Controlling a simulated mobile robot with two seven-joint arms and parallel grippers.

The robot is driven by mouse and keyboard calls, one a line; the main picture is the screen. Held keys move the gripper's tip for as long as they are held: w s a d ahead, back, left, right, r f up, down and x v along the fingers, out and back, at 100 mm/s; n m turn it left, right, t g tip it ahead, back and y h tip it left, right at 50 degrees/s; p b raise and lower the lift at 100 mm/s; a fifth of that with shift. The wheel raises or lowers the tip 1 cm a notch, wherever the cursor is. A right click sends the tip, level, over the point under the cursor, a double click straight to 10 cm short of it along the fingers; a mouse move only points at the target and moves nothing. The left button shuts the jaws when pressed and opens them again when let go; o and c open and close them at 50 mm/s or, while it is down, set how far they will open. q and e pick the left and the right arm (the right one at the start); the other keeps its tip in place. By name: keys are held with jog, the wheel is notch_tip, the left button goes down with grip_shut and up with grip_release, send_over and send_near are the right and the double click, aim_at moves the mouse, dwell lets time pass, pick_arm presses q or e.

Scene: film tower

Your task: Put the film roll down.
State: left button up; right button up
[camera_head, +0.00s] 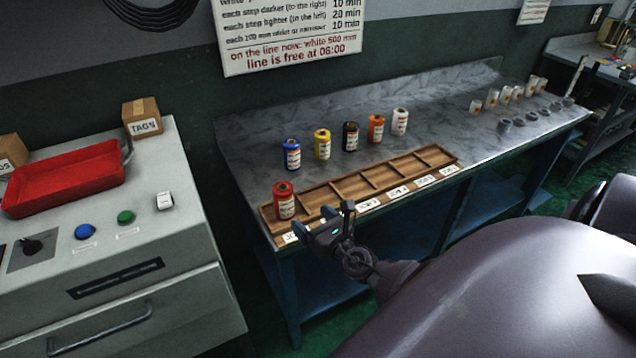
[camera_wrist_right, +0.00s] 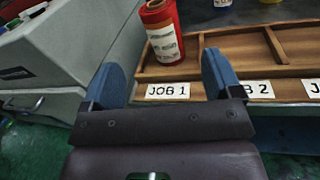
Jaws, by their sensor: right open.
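A red film roll (camera_head: 284,201) stands upright in the leftmost compartment of the wooden tray (camera_head: 347,190), behind the "JOB 1" label. In the right wrist view the same red roll (camera_wrist_right: 162,35) stands ahead of the fingers, and the tray (camera_wrist_right: 240,88) runs off to the right. My right gripper (camera_head: 318,218) is open and empty at the tray's front edge, just short of the red roll and apart from it. Its blue fingers (camera_wrist_right: 162,80) also show in the right wrist view, with nothing between them. My left gripper is not in view.
Blue (camera_head: 291,154), yellow (camera_head: 322,144), black (camera_head: 350,136), orange (camera_head: 376,128) and white (camera_head: 400,121) rolls stand behind the tray on the grey bench (camera_head: 270,125). Small containers (camera_head: 505,94) stand at the bench's right end. A machine with a red tray (camera_head: 65,180) stands at left.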

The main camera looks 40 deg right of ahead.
jog(key=s+a+f+m+g, duration=0.3)
jog(key=s+m, duration=0.5)
jog(key=m, duration=0.8)
jog(key=s+a+f+m+g, duration=0.3)
jog(key=s+a+f+m, duration=0.3)
jog(key=m, duration=1.1)
jog(key=shift+s+a+f+y, duration=0.25)
jog(key=shift+s+a+y, duration=0.15)
jog(key=shift+s, duration=1.15)
